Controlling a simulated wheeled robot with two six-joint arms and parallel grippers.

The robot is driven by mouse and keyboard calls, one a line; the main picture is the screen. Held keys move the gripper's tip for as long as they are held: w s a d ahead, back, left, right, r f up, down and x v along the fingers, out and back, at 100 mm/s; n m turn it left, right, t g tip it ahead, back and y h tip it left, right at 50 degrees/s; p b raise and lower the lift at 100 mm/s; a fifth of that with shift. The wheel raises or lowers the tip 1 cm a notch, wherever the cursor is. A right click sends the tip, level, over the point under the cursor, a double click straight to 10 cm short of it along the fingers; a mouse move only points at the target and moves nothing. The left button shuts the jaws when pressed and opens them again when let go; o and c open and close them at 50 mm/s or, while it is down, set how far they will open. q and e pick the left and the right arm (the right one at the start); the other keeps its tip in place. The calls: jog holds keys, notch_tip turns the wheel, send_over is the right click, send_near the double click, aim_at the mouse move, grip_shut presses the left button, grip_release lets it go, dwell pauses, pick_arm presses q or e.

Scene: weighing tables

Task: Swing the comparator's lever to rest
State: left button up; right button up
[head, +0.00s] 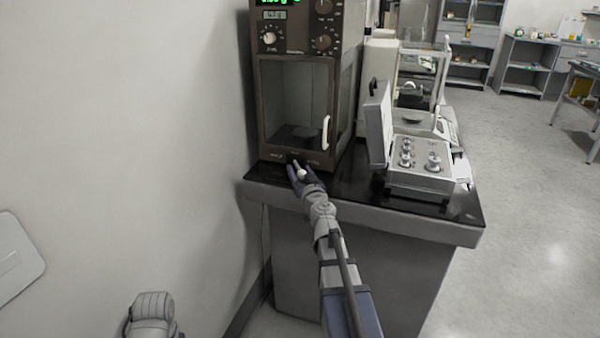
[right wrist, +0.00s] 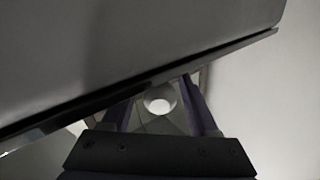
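The comparator (head: 348,100) is a tall brown cabinet with a glass-fronted chamber, dials and a green lit display. Its lever (head: 296,164) juts from the low front edge and ends in a pale ball knob (head: 302,174). My right gripper (head: 302,174) is at that knob, with a finger on each side. In the right wrist view the knob (right wrist: 160,98) sits between the two spread fingers (right wrist: 160,105), with gaps visible on both sides. The lever's shaft is mostly hidden there. Only a grey part of my left arm shows at the bottom left; its gripper is out of sight.
The comparator stands on a dark-topped table (head: 400,221) close to the wall. To its right are a box of weights (head: 420,180) with its lid up and another glass-cased balance (head: 423,70). Open floor (head: 530,220) lies to the right.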

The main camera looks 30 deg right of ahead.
grip_shut()
dwell(1.2)
